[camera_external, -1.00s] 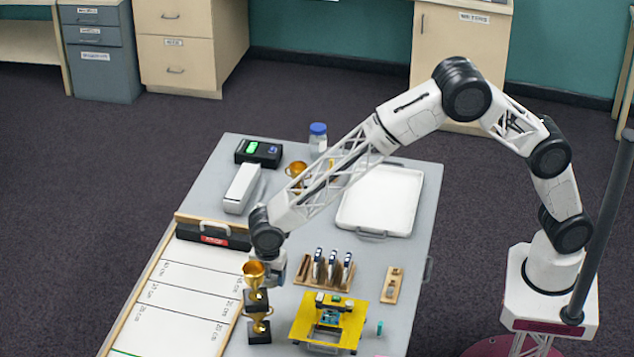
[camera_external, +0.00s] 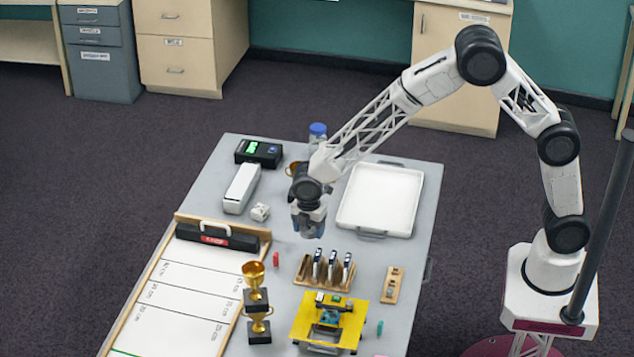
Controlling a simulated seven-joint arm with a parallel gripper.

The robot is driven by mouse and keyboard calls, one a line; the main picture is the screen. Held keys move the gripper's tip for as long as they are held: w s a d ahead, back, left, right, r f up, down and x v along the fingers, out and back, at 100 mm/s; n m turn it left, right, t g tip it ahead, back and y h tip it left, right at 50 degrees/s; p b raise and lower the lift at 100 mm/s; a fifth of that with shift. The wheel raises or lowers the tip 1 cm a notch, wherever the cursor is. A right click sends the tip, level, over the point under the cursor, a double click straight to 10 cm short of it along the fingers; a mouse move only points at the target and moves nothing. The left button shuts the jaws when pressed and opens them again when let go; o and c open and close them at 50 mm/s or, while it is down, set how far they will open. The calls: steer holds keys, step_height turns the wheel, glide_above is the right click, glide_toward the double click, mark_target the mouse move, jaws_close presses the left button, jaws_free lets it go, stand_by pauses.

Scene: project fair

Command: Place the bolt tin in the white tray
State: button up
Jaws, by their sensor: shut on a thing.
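My gripper (camera_external: 308,222) hangs pointing down above the middle of the grey table, to the left of the white tray. It is shut on a small grey-blue thing, taken to be the bolt tin (camera_external: 309,231), which is mostly covered by the fingers and hard to make out. The white tray (camera_external: 385,197) lies flat on the right rear part of the table and looks empty. The gripper and what it holds are outside the tray, near its left front corner.
A wooden rack (camera_external: 325,270) with upright tools and a yellow board (camera_external: 330,318) stand in front. Gold trophies (camera_external: 256,290) stand at left front.

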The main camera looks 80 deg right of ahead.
steer(key=s+d, duration=0.4)
steer(key=d, duration=0.2)
steer(key=s+d+f+m, duration=0.1)
steer(key=s+d, duration=0.3)
steer(key=d, duration=0.2)
steer(key=s+d+m, duration=0.1)
steer(key=s+d, duration=0.4)
steer(key=d, duration=0.2)
steer(key=shift+d+f, duration=0.1)
steer(key=shift+f, duration=0.05)
steer(key=shift+m, duration=0.5)
steer(key=s+d, duration=0.2)
steer(key=s, duration=0.1)
steer(key=s+d, duration=0.3)
steer(key=s+d+f, duration=0.1)
steer(key=s+d, duration=0.1)
steer(key=s, duration=0.1)
steer(key=shift+d, duration=0.15)
steer(key=shift+m, duration=0.6)
steer(key=s+d, duration=0.1)
steer(key=s, duration=0.2)
steer(key=s+d, duration=0.2)
steer(key=s, duration=0.1)
steer(key=s+d+f, duration=0.1)
steer(key=s, duration=0.3)
steer(key=shift+d, duration=0.4)
steer(key=shift+w, duration=0.1)
glide_above(382, 190)
steer(key=shift+w+f, duration=0.1)
steer(key=shift+f, duration=0.6)
